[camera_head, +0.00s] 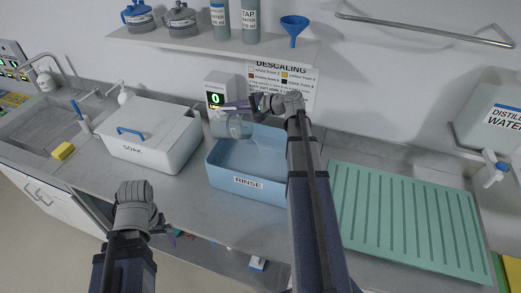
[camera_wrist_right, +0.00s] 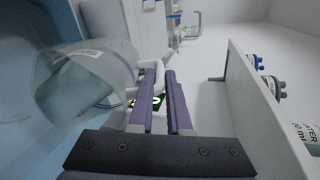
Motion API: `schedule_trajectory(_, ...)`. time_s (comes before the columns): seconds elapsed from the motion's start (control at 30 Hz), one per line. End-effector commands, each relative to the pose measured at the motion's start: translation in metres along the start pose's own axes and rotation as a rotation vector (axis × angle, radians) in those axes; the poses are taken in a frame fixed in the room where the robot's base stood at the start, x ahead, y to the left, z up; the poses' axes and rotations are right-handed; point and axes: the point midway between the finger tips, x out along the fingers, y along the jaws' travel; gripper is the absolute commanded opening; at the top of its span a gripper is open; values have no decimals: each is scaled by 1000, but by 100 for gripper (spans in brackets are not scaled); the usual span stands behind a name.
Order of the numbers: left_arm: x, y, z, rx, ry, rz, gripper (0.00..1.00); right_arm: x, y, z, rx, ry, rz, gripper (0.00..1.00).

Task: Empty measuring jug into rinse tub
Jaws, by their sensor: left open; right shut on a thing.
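The clear measuring jug (camera_head: 232,127) is in the air over the back left part of the blue rinse tub (camera_head: 247,184), which is labelled RINSE. My right gripper (camera_head: 230,106) is shut on the jug's handle. In the right wrist view the jug (camera_wrist_right: 85,85) is left of my right gripper (camera_wrist_right: 165,85), with its pale handle (camera_wrist_right: 150,78) at the fingers. I cannot tell how far the jug is tilted or whether it holds liquid. My left gripper (camera_head: 172,233) is open and empty by the counter's front edge, apart from the tub.
A white SOAK tub (camera_head: 150,148) with a blue-handled lid stands left of the rinse tub. A green ribbed drying mat (camera_head: 405,218) lies to the right. A shelf (camera_head: 215,45) with bottles and a funnel (camera_head: 294,28) hangs above. A small display (camera_head: 217,92) stands behind the jug.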

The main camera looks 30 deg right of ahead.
Motion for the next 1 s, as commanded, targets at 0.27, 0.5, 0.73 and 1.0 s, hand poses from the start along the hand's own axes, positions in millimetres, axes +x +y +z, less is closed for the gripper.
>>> schedule_trajectory(0.27,5,0,0,0,0,0,100,-3,2,0,0,-4,-16,0)
schedule_trajectory(0.5,8,1,0,0,0,0,100,-6,4,-1,1,-7,-30,0)
schedule_trajectory(0.73,11,1,-1,0,0,0,100,-9,5,-1,1,-9,-42,0)
schedule_trajectory(1.0,15,1,-1,0,0,0,100,-12,7,-1,1,-13,-57,0)
